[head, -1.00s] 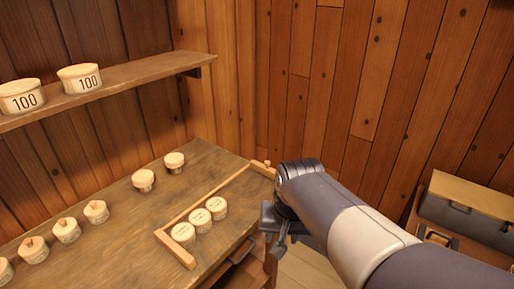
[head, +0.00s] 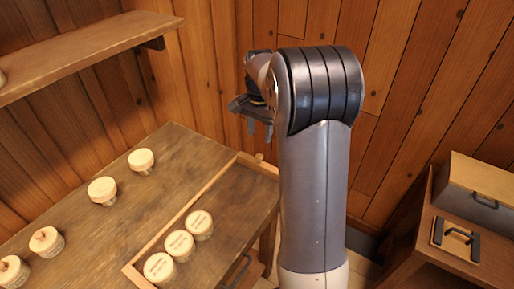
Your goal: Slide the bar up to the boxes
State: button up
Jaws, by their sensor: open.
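Three round pale boxes (head: 180,245) with printed lids stand in a row inside a low wooden frame on the table. A short wooden bar (head: 262,168) with a small knob lies across the far right end of the frame. A clear stretch of tabletop separates the bar from the nearest box (head: 199,224). My gripper (head: 259,130) is open and empty, fingers pointing down. In the picture it shows just above the bar's knob; I cannot tell its exact height. My arm hides the area right of the bar.
The frame's long rail (head: 185,212) runs behind the boxes. A wall shelf (head: 90,55) hangs upper left. A cabinet with a dark-handled case (head: 485,200) stands at right.

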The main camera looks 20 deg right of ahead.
aim_at(259, 156)
notch_tip(259, 156, down, 9)
jog(key=shift+r, duration=0.2)
jog(key=shift+c, duration=0.5)
grip_shut()
